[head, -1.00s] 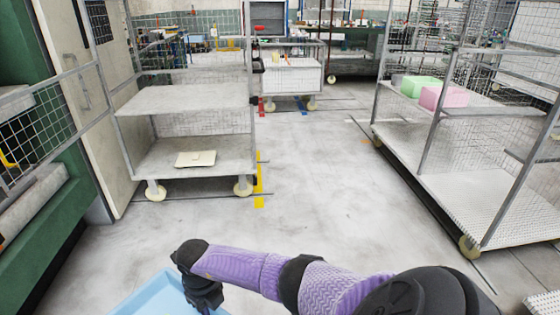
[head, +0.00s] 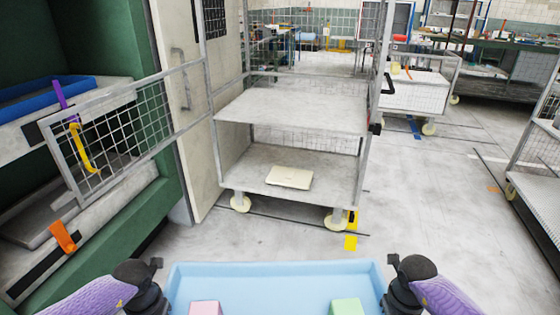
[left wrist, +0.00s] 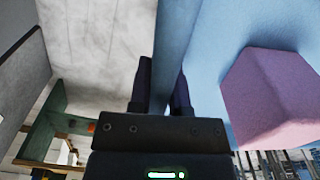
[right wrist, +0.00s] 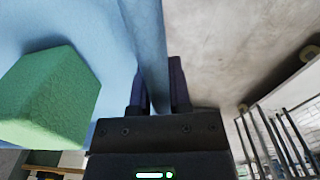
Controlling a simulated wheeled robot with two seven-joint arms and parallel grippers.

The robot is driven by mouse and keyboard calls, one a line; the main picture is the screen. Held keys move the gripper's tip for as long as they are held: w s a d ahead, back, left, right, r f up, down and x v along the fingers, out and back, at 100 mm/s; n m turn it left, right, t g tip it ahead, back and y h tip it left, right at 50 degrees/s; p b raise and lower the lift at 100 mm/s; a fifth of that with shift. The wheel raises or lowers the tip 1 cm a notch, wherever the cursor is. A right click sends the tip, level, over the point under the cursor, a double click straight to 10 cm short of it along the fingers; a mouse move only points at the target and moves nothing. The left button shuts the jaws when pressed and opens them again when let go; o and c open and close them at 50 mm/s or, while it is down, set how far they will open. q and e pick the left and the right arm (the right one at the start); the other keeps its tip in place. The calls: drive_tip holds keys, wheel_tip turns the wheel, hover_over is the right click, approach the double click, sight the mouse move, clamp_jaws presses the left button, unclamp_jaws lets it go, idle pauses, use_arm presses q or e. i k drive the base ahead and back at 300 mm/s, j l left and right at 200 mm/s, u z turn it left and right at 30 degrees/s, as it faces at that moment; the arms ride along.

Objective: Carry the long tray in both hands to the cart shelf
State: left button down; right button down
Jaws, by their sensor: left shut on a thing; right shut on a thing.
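The long light-blue tray (head: 275,270) is at the bottom of the head view, in front of me. A pink block (head: 205,308) lies in its left part and a green block (head: 347,307) in its right part. My left gripper (left wrist: 163,85) is shut on the tray's left wall, beside the pink block. My right gripper (right wrist: 158,88) is shut on its right wall, beside the green block. A grey wire-sided cart stands ahead, beyond the tray. Its upper shelf (head: 295,108) is bare. Its lower shelf (head: 325,190) bears a flat cream object (head: 289,177).
A green press (head: 160,190) with a mesh guard (head: 105,140) stands at the left. Another rack (head: 545,165) stands at the right edge. Open floor (head: 440,220) lies right of the cart. A white cart (head: 420,95) stands further back.

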sight(292, 113)
drive_tip(key=i, duration=2.2)
drive_tip(key=i+z, duration=0.1)
drive_tip(key=i, duration=0.55)
drive_tip(key=i+j+z, duration=0.1)
drive_tip(key=i, duration=0.5)
drive_tip(key=i+j+z, duration=0.1)
drive_tip(key=i, duration=0.5)
drive_tip(key=i+j+z, duration=0.25)
drive_tip(key=k+l, duration=0.05)
drive_tip(key=l, duration=0.05)
